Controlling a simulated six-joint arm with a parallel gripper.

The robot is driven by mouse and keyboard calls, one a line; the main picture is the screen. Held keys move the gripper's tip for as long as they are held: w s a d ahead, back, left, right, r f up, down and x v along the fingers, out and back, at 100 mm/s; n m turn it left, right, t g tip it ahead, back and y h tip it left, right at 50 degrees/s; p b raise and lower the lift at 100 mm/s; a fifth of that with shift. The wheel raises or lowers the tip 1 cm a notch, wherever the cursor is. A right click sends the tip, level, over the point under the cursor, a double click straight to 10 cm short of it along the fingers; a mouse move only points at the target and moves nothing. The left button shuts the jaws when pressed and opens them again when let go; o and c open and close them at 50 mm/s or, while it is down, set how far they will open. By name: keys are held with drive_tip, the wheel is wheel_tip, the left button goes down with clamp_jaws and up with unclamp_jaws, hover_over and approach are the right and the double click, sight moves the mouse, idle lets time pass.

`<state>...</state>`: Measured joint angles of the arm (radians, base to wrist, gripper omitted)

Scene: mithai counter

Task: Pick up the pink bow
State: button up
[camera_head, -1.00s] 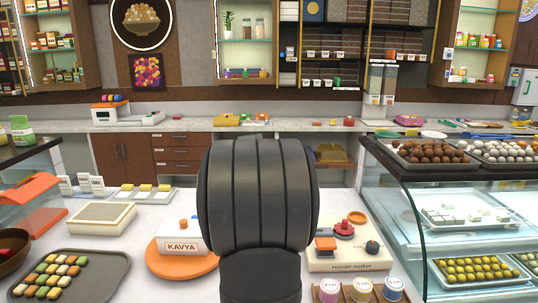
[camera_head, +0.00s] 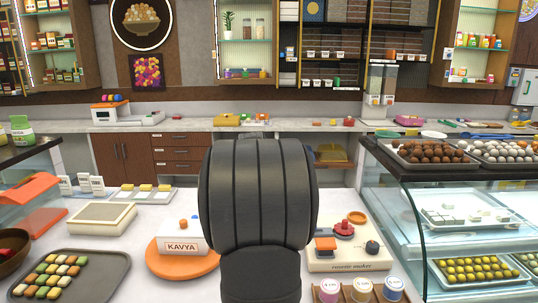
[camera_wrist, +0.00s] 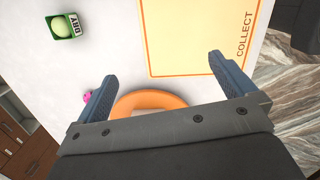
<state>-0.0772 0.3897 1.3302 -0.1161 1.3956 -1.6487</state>
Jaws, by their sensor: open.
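A small pink thing (camera_wrist: 87,97) shows in the wrist view, just left of my gripper's left finger and partly hidden by it. It may be the pink bow, but too little shows to tell. My gripper (camera_wrist: 162,68) is open and empty above the white counter. An orange ring-shaped rim (camera_wrist: 150,98) shows below and between its fingers. In the head view my own dark arm covers the middle of the counter and hides the gripper. I cannot make out the bow there.
A cream mat marked COLLECT (camera_wrist: 200,35) and a green box marked DRY (camera_wrist: 64,27) lie on the counter. The head view shows an orange turntable (camera_head: 182,262), a rosette maker (camera_head: 340,262), a sweets tray (camera_head: 110,287) and a glass case (camera_head: 420,235) at right.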

drive_tip(key=c, duration=1.2)
drive_tip(key=shift+o, duration=0.2)
drive_tip(key=w+a+r+n+t+h, duration=0.1)
drive_tip(key=w+a+n, duration=0.3)
drive_tip(key=w+a, duration=0.55)
drive_tip(key=w+a+n+t+h, duration=0.1)
drive_tip(key=w+a+n+t, duration=0.15)
drive_tip(key=w+a, duration=0.7)
drive_tip(key=shift+n+g, duration=0.25)
drive_tip(key=shift+g, duration=0.1)
drive_tip(key=f, duration=0.3)
drive_tip(key=d+f, duration=0.1)
drive_tip(key=f, duration=0.6)
drive_tip(key=shift+w+d+f, duration=0.1)
drive_tip(key=shift+w+d, duration=0.05)
drive_tip(key=shift+w, duration=0.15)
drive_tip(key=shift+d+x, duration=0.2)
drive_tip(key=shift+x, duration=1.15)
drive_tip(key=shift+d+x, duration=0.15)
drive_tip(key=shift+x, duration=1.2)
drive_tip(key=shift+c, duration=0.2)
